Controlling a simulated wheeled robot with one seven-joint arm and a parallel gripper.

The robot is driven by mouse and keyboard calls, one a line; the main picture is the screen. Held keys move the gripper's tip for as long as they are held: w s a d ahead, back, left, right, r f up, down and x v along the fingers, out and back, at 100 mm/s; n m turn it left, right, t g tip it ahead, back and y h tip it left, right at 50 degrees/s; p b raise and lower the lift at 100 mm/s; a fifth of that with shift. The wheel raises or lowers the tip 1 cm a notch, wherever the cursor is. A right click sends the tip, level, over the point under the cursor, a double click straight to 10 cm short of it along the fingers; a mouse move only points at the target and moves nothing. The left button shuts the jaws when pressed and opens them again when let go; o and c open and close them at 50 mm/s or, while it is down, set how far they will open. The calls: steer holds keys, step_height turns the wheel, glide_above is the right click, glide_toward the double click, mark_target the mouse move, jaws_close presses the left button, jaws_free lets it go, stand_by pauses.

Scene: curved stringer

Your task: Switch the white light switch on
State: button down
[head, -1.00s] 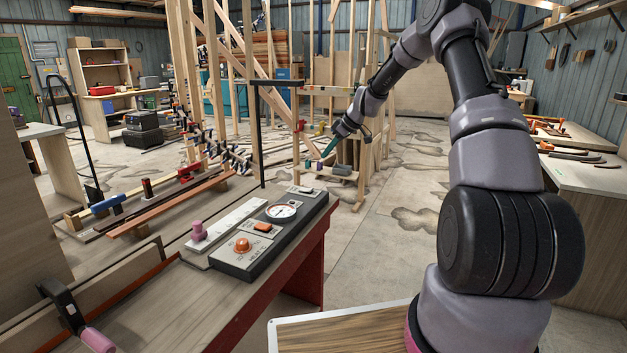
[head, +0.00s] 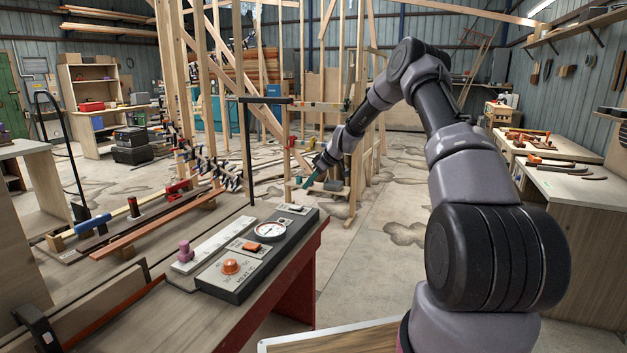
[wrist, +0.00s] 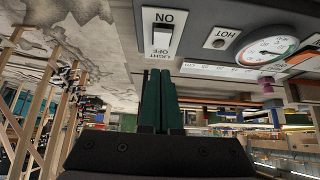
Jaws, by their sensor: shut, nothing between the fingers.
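The white light switch (wrist: 162,33) sits in a pale plate on a dark panel in the wrist view, with ON lettered at one end and LIGHT OFF at the end nearer my fingers. I cannot tell which way its rocker is tilted. It also shows small at the far end of the panel in the head view (head: 292,209). My gripper (wrist: 160,72) has green fingers shut together with nothing between them. Their tips appear just below the OFF end in the wrist view; contact cannot be made out. In the head view my gripper (head: 309,184) is just beyond the switch.
The dark panel (head: 240,285) also carries a round gauge (head: 270,231), an orange switch (head: 252,247) and an orange knob (head: 230,267). A pink knob (head: 185,250) stands beside it. A tall black clamp (head: 247,150) rises left of my gripper. Wooden framing stands behind.

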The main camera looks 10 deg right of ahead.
mark_target(301, 206)
steer(key=x, duration=0.4)
step_height(301, 206, down, 3)
steer(key=shift+d+r, duration=0.15)
steer(key=shift+r, duration=0.1)
steer(key=shift+f, duration=0.8)
steer(key=shift+s+d+f, duration=0.2)
steer(key=shift+f, duration=0.3)
steer(key=shift+a+r, duration=0.1)
steer(key=shift+r, duration=0.8)
